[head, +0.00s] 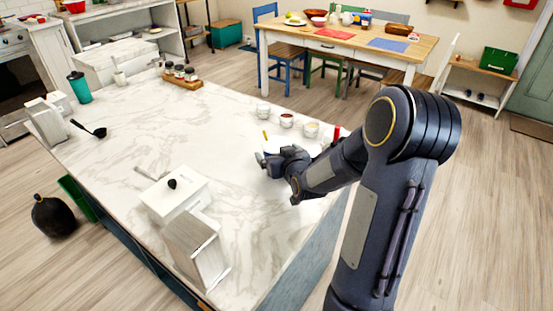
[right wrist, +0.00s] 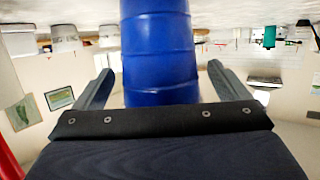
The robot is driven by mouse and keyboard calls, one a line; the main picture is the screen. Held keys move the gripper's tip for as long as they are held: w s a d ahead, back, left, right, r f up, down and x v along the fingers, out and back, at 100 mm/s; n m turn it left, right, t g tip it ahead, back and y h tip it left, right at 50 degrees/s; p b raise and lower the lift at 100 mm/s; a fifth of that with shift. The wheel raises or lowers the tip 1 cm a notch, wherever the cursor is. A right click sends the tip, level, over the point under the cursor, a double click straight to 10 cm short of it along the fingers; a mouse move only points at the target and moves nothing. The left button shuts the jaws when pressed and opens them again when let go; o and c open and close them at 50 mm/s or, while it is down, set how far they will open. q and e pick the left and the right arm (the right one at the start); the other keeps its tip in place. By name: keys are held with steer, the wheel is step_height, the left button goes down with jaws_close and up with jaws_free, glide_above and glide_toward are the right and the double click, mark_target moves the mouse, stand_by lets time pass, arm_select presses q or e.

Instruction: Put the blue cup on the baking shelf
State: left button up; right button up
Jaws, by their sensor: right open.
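My right gripper (head: 262,160) is low over the near right part of the marble island top (head: 150,125). In the right wrist view, which is upside down, a blue ribbed cylinder that looks like the blue cup (right wrist: 160,45) stands between the two spread fingers of the right gripper (right wrist: 162,88). A gap shows on both sides, so the fingers do not clasp it. In the head view I cannot make out the cup; the gripper and forearm seem to hide it. My left gripper is not in view. I cannot tell which shelf is the baking shelf.
Small glass bowls (head: 286,120) stand just beyond the right gripper. A spice rack (head: 183,78) and teal tumbler (head: 79,87) are farther back. The island's middle is clear.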

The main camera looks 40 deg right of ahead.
steer(key=shift+c, duration=0.3)
steer(key=c, duration=1.1)
steer(key=shift+o, duration=0.2)
steer(key=shift+r, duration=0.1)
